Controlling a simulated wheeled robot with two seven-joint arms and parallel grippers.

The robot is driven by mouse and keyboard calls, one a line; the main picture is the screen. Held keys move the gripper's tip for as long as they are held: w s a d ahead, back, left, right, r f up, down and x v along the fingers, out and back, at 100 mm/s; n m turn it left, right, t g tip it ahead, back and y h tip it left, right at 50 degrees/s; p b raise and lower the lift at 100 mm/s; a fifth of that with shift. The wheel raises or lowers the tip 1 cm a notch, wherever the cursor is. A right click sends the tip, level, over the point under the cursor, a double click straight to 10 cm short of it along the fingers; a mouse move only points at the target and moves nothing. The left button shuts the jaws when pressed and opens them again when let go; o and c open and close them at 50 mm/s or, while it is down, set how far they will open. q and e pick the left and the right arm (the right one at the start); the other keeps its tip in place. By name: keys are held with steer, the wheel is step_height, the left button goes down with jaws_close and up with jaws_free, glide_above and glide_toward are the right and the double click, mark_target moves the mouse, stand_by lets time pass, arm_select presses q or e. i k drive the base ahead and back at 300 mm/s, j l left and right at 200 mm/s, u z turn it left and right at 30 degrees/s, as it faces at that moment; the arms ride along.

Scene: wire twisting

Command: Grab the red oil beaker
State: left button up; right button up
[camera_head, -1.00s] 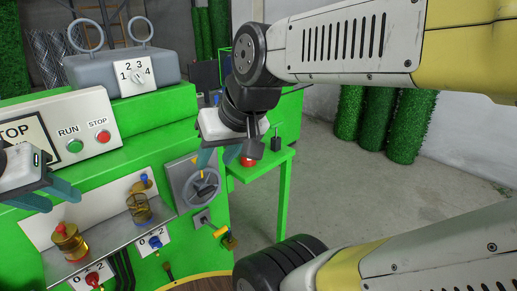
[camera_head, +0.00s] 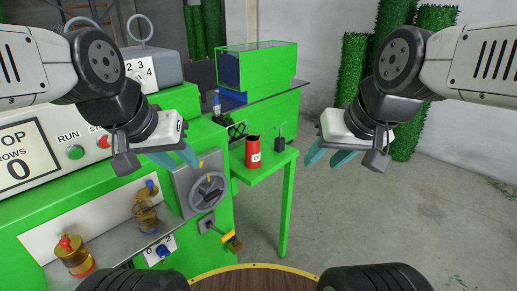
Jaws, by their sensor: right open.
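The red oil beaker (camera_head: 252,151) stands upright on a small green side table (camera_head: 266,170), with a white label on its front. My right gripper (camera_head: 328,158) is open and empty, to the right of the beaker and apart from it. My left gripper (camera_head: 186,158) is to the left of the beaker, in front of the green machine, with teal fingers seen nearly edge-on. Nothing shows between its fingers, and I cannot tell how far apart they are.
The green machine (camera_head: 110,195) fills the left, with a handwheel (camera_head: 207,191) and two amber oil cups (camera_head: 74,256) on its front. A small dark object (camera_head: 279,141) stands behind the beaker on the table. Grey floor at right is open.

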mark_target(253, 160)
steer(key=l+u, duration=0.1)
steer(key=u, duration=0.4)
steer(key=i+l+u, duration=0.1)
steer(key=u, duration=0.4)
steer(key=l+u, duration=0.15)
steer(key=u, duration=0.3)
steer(key=l+u, duration=0.25)
steer(key=l, duration=0.15)
steer(key=k+l+u, duration=0.2)
steer(key=l, duration=0.2)
steer(key=l+u, duration=0.25)
steer(key=l, duration=0.2)
steer(key=k+l+u, duration=0.45)
steer(key=l, duration=0.25)
steer(key=k+l, duration=0.15)
steer(key=l, duration=0.2)
steer(key=k+l, duration=0.2)
steer(key=l, duration=0.2)
steer(key=k+l, duration=0.15)
steer(key=l, duration=0.2)
